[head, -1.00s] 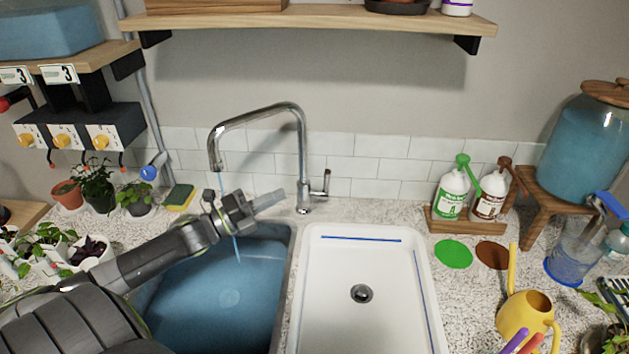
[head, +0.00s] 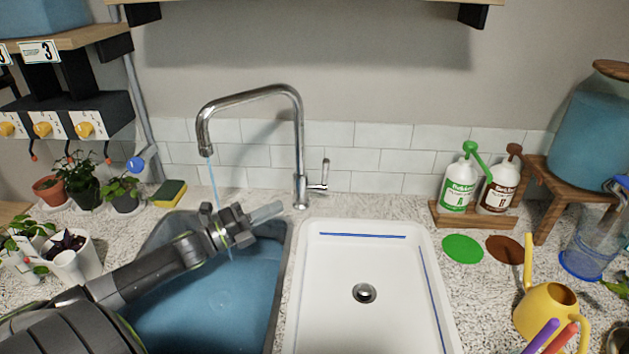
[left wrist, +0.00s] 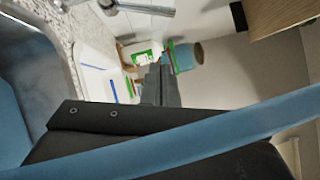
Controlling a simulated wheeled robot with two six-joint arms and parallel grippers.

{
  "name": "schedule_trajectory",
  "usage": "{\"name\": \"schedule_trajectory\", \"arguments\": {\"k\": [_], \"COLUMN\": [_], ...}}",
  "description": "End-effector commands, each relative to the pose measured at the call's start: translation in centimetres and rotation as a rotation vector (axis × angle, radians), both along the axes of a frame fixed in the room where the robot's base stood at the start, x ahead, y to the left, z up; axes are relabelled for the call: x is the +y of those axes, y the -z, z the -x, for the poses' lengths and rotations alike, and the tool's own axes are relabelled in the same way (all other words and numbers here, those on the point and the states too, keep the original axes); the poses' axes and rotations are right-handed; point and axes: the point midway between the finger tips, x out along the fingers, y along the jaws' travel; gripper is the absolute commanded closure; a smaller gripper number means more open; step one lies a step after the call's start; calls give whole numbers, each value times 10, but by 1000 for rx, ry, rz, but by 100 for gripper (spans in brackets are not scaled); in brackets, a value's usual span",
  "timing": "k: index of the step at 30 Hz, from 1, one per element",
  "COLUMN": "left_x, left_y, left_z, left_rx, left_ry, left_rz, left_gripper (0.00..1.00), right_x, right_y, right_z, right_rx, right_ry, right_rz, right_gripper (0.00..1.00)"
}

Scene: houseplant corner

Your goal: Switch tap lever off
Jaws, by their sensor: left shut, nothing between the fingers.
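The chrome tap (head: 300,140) stands behind the two basins. Its lever (head: 325,172) is on the right side of the post and points up. A thin stream of water (head: 213,183) runs from the spout into the left basin. My left gripper (head: 280,206) is shut and empty, above the left basin's back right part. Its fingers point right, in front of and below the lever, apart from it. In the left wrist view the shut fingers (left wrist: 161,84) show, with chrome tap parts (left wrist: 140,8) at the top edge. My right gripper is not in view.
The left basin (head: 200,300) holds blue water. The white right basin (head: 335,290) is empty. A sponge (head: 168,193) and potted plants stand left of the tap. Two pump bottles (head: 460,185) and a yellow watering can (head: 548,310) stand right. The counter beside the lever is clear.

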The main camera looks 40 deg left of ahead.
Motion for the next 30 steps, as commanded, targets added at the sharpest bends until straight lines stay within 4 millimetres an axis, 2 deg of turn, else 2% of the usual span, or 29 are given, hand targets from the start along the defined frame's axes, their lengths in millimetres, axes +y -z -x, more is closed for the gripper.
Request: {"name": "schedule_trajectory", "arguments": {"k": [5,10,19,30], "left_x": [-1,-6,-22,-44], "left_y": [0,-3,-11,-23], "left_z": [-1,-12,-45,-88], "left_rx": [-1,-2,-4,-3], "left_ry": [0,2,-1,-1], "left_rz": [0,1,1,3], "left_gripper": [100,100,100,100], "right_x": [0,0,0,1], "right_y": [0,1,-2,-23], "right_z": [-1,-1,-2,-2], "right_rx": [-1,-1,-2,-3], "right_ry": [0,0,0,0], "right_rz": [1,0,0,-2], "right_gripper": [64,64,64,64]}}
